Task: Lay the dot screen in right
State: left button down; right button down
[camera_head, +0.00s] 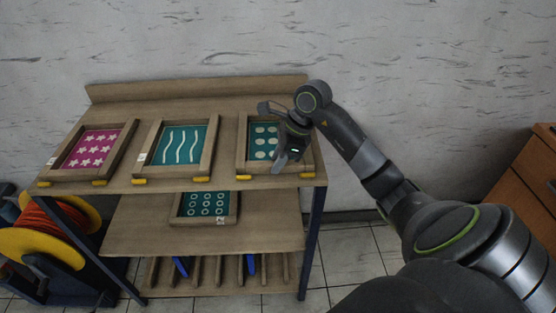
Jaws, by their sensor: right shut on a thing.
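The dot screen (259,142), a teal panel with pale round dots in a wooden frame, is at the right place on the bench top (225,182). It looks flat or nearly flat there; I cannot tell whether it is fully down. My right gripper (273,136) is over its right part, shut on the dot screen. The gripper hides part of the dots and the frame's right side. A yellow stop (255,176) shows at its front edge. My left gripper is not in view.
A wavy-line screen (183,145) lies in the middle and a pink star screen (95,148) at the left. A ring-pattern screen (206,204) is on the lower shelf (150,230). A cable reel (40,245) stands at left, a wooden cabinet (530,170) at right.

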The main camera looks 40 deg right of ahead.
jog(key=c, duration=1.1)
grip_release()
jog(key=shift+c, duration=0.2)
jog(key=b+v, duration=0.1)
jog(key=v, duration=1.6)
jog(key=shift+b, duration=0.4)
jog(key=shift+s+d+r, duration=0.1)
jog(key=shift+d, duration=0.05)
